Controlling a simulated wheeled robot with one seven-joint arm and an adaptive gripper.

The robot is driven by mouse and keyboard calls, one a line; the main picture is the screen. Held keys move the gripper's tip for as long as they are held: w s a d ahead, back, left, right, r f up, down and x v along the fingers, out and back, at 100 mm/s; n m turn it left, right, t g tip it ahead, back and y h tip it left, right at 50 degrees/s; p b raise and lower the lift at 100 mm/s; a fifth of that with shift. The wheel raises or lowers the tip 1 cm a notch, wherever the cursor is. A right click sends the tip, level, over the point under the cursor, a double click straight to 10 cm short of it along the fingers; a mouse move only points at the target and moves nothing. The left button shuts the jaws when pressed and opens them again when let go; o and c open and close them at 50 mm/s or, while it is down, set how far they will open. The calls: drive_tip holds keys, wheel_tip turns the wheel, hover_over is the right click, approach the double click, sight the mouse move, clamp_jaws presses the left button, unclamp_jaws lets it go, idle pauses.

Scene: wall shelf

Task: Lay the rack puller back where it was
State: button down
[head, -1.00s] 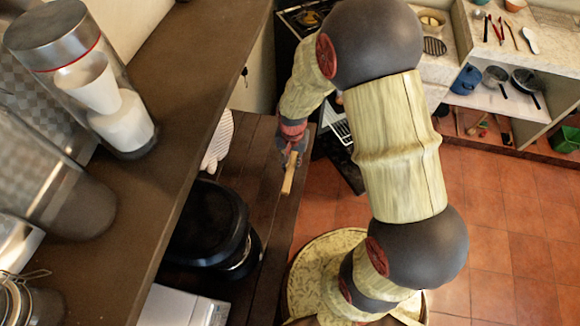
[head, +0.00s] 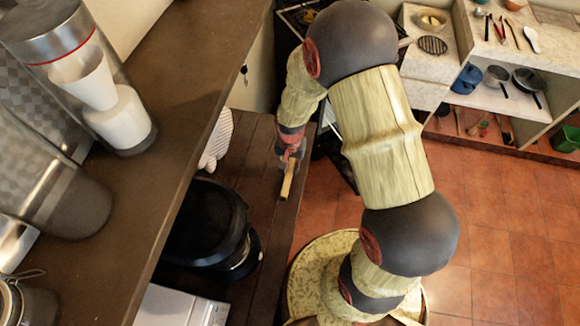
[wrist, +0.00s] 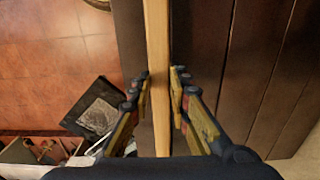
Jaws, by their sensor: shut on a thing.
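The rack puller, a flat light-wood stick (head: 287,181), is held in my gripper (head: 289,166) over the dark wooden counter (head: 262,200), near its right edge. In the wrist view the stick (wrist: 157,40) runs up the middle between the two fingers of my gripper (wrist: 158,84), along the line between counter and floor. The fingers are closed around it. I cannot tell whether the stick touches the counter. Its gripped part is partly hidden in the head view.
A black appliance (head: 208,225) and a white mitt (head: 216,140) are on the left of the counter. A brown shelf (head: 165,150) with jars overhangs at left. Bare counter lies between the appliance and the edge. Tiled floor (head: 490,215) is open at right.

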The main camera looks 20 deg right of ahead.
drive_tip(key=c, duration=1.7)
unclamp_jaws()
drive_tip(key=shift+o, duration=0.2)
drive_tip(key=s+r+n+t+p, duration=0.1)
drive_tip(key=s+r, duration=0.1)
drive_tip(key=r, duration=1.2)
drive_tip(key=s+r+n+t+p, duration=0.1)
drive_tip(key=s+r+n, duration=0.1)
drive_tip(key=r, duration=1.2)
drive_tip(key=s+r+n+t, duration=0.3)
drive_tip(key=s+r, duration=0.9)
drive_tip(key=r, duration=0.1)
drive_tip(key=shift+s+n, duration=0.25)
drive_tip(key=shift+n, duration=0.15)
